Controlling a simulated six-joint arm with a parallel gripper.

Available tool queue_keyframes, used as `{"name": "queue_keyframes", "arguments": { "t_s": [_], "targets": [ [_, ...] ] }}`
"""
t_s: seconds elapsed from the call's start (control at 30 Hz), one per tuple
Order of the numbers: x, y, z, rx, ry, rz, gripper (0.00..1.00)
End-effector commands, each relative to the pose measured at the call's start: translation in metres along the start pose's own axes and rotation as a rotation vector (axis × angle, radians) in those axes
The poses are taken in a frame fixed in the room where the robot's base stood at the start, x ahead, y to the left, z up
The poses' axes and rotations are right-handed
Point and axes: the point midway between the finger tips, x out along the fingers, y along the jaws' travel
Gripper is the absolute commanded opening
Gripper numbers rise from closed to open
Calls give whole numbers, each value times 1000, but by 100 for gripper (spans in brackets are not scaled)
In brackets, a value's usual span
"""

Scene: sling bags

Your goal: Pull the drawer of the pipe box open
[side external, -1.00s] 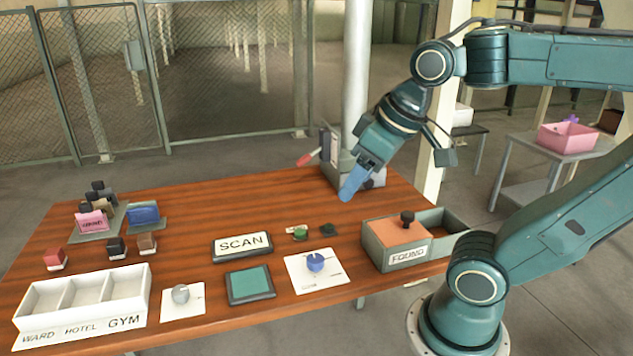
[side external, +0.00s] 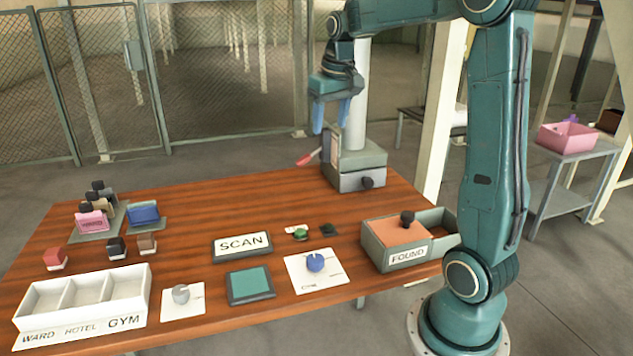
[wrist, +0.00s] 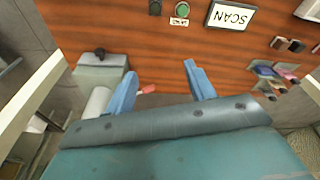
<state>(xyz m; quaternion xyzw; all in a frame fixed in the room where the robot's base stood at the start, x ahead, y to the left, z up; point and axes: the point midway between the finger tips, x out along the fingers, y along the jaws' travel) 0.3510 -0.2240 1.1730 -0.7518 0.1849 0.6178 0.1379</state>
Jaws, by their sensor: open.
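The pipe box (side external: 352,162) is a grey-green box at the back right of the table, around the foot of a pale pipe (side external: 357,90). Its drawer (side external: 352,184) is low on the front, with a dark round knob (side external: 367,183); the drawer looks flush with the box. A red lever (side external: 306,160) sticks out on its left. My gripper (side external: 331,118) is open and empty, fingers down, above and left of the box. In the wrist view, the box (wrist: 100,74) and knob (wrist: 99,53) lie left of my open gripper (wrist: 162,72).
The FOUND box (side external: 407,255), with an orange lid and dark knob, stands in front of the pipe box. The SCAN sign (side external: 241,245), a green pad (side external: 250,284) and small bags (side external: 92,221) are farther left. A cream post (side external: 441,100) rises behind.

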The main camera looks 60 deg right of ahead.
Motion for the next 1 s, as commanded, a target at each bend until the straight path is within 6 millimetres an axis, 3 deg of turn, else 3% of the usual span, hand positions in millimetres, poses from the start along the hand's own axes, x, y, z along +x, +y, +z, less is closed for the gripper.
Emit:
{"name": "queue_keyframes", "arguments": {
  "t_s": [0.3,0.7,0.83,1.0],
  "targets": [
    [50,86,-44,136,-88,16,54],
    [120,197,-57,286,-182,14,54],
    [133,216,-55,312,-196,12,54],
    [139,224,-54,322,-202,11,54]
  ]
}}
